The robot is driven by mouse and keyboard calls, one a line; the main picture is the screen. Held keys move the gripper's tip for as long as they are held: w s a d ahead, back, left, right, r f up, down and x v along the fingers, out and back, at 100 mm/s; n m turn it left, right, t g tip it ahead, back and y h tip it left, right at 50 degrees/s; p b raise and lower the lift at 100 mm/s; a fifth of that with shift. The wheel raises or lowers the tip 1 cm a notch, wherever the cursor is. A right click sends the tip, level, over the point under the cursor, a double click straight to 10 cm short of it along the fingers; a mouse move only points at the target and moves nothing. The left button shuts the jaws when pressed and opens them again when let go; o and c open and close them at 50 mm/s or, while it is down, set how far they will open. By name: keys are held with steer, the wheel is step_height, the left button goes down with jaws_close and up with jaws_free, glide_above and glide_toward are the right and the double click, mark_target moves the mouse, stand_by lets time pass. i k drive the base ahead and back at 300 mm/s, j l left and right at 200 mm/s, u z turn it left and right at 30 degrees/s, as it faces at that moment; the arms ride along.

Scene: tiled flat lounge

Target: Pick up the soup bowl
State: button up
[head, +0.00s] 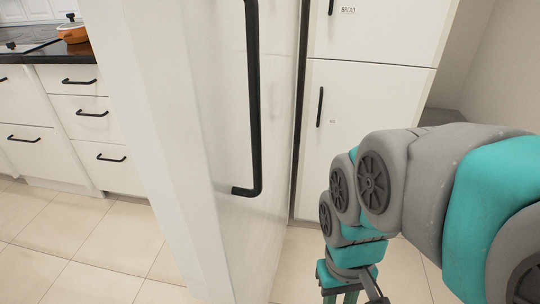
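I cannot make out a soup bowl in the head view. My arm reaches in from the right, and my gripper (345,294) points down at the bottom edge of the picture. Its fingertips are cut off by the frame, so I cannot tell whether it is open or shut, or whether it holds anything.
A large white door (200,110) with a long black handle (254,100) stands close in front, left of my arm. White cupboards (360,170) stand behind it. At left are drawers (85,120), a dark counter (65,53) and an orange pot (73,34). Tiled floor (105,245) is clear at lower left.

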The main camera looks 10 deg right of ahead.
mark_target(79, 35)
steer(key=l+u, duration=0.25)
steer(key=u, duration=0.15)
steer(key=j, duration=0.55)
steer(key=i+j, duration=0.1)
steer(key=j, duration=0.4)
steer(key=i+j, duration=0.1)
steer(key=j, duration=0.9)
steer(key=i+j, duration=0.15)
steer(key=j, duration=0.35)
steer(key=i+j+u, duration=0.1)
steer(key=i, duration=0.35)
